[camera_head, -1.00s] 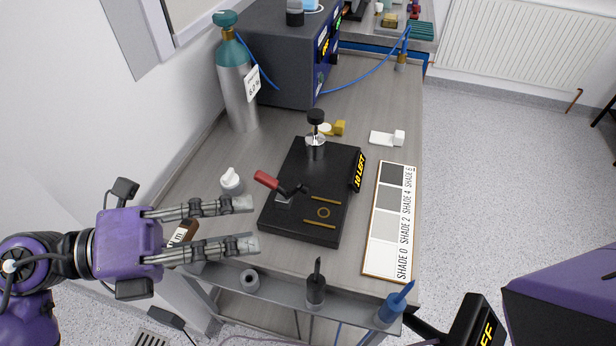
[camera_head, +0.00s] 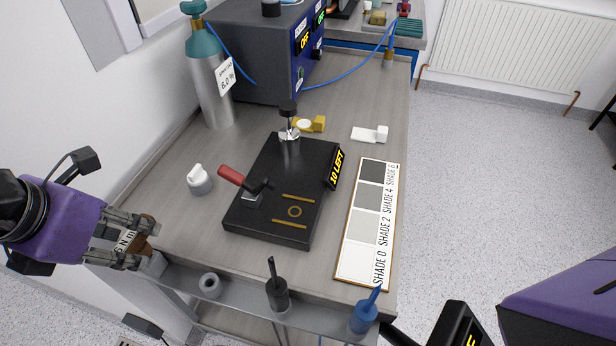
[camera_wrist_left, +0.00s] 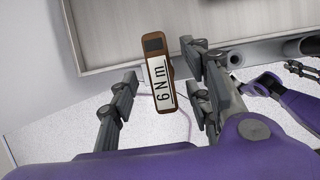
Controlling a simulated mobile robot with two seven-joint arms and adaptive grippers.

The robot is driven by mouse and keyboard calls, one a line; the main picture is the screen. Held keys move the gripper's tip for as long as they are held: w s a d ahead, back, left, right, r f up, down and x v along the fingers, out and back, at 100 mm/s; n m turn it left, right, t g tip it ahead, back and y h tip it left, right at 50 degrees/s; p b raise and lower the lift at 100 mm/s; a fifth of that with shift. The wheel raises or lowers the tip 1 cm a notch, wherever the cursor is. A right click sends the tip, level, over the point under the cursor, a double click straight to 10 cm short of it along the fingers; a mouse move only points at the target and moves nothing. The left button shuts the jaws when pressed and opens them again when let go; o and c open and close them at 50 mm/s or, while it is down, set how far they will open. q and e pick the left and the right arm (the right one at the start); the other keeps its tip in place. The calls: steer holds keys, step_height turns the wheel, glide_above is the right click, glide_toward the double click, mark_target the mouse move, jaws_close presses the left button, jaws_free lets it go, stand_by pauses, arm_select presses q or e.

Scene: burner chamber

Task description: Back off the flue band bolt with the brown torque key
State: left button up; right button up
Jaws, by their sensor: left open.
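The brown torque key (camera_head: 146,249), with a white "6 N m" label, stands at the left end of the tool rack along the bench's front edge. My left gripper (camera_head: 128,244) is open around the key, with fingers to either side. In the left wrist view the key (camera_wrist_left: 158,70) shows between the spread fingers (camera_wrist_left: 162,95), with visible gaps; contact is not apparent. My right gripper (camera_wrist_left: 284,77) appears small at the right of the wrist view, its opening unclear. I cannot pick out the flue band bolt for certain.
The rack (camera_head: 240,301) also holds a black tool (camera_head: 277,294), a blue tool (camera_head: 366,315) and a grey ring (camera_head: 210,286). A black plate (camera_head: 260,222) with a red-handled clamp (camera_head: 232,177), a shade card (camera_head: 358,262) and a gas cylinder (camera_head: 212,95) stand on the bench.

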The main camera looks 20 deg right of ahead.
arm_select(q)
steer(key=shift+x, duration=1.25)
jaws_close()
step_height(320, 180, up, 10)
steer(key=shift+p, duration=0.3)
steer(key=c, duration=0.6)
jaws_free()
jaws_close()
